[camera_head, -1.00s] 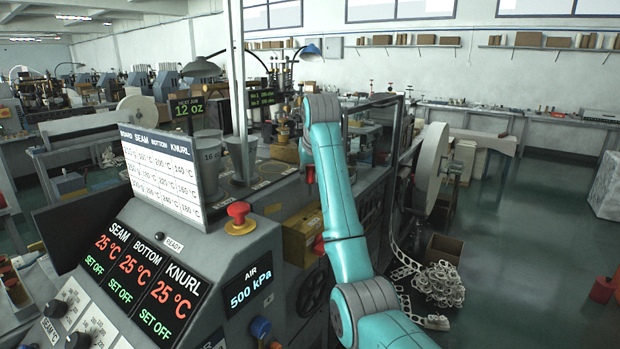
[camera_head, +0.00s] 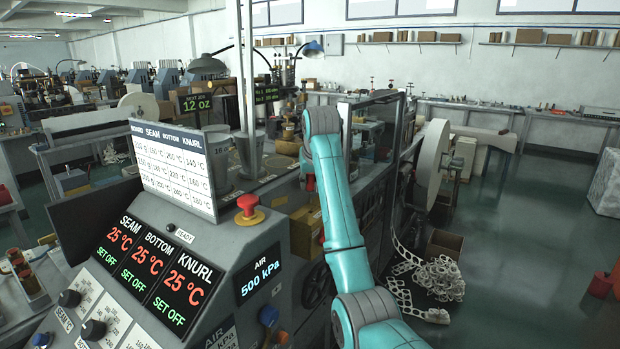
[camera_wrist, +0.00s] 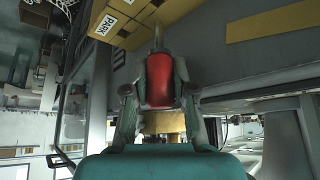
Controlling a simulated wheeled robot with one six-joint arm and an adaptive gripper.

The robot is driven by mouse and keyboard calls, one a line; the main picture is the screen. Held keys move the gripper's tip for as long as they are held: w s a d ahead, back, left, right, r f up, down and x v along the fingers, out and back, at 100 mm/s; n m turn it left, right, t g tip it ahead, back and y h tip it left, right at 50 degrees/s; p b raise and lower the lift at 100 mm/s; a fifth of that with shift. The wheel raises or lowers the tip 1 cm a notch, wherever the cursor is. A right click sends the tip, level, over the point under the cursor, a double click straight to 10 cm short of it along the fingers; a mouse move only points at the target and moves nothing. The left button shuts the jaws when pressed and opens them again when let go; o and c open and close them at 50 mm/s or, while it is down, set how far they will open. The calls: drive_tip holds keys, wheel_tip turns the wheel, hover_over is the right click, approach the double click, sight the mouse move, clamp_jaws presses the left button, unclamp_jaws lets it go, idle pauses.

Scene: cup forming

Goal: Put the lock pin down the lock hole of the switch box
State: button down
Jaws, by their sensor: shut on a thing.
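The lock pin has a red handle (camera_wrist: 159,80) and a thin metal shank, which points to the top of the wrist view. My gripper (camera_wrist: 158,92) is shut on the red handle, with a finger on each side. The switch box is yellow; its corner with a "PARK" label shows in the wrist view (camera_wrist: 131,36). The shank overlaps the box's edge in that view; I cannot tell the gap. In the head view the box (camera_head: 306,231) is partly behind my arm, and the red handle (camera_head: 310,183) shows above it. My gripper is mostly hidden there. I cannot make out the lock hole.
A grey console with temperature displays (camera_head: 150,265) and a red mushroom button (camera_head: 247,207) stands left of my arm. A large white reel (camera_head: 432,165) and a pile of white scrap (camera_head: 435,280) are to the right.

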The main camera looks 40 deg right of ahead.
sight(310, 198)
drive_tip(key=shift+f, duration=2.75)
drive_tip(key=c, duration=0.9)
unclamp_jaws()
drive_tip(key=shift+o, duration=0.2)
drive_tip(key=v, duration=0.7)
drive_tip(key=shift+r, duration=0.15)
